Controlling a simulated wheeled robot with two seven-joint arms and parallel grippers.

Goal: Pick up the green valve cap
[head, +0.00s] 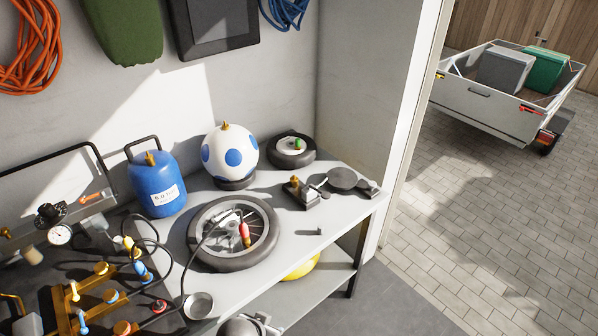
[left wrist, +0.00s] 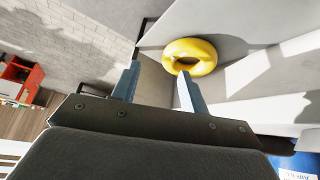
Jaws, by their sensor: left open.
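A small green cap (head: 299,143) sits on the hub of a small black-tyred wheel (head: 291,160) at the back of the bench; I take it for the valve cap. It does not show in the left wrist view. My left gripper (left wrist: 158,70) is open in the left wrist view, with nothing between its two blue-grey fingers. A yellow ring (left wrist: 190,57) lies beyond the fingertips there. Neither gripper shows in the head view.
A blue tank (head: 154,183), a white ball with blue spots (head: 230,155) and a large wheel (head: 232,262) with a hose stand on the bench (head: 310,262). A metal clamp-like tool (head: 300,194) is near the small wheel. Brass valves (head: 100,268) crowd the left.

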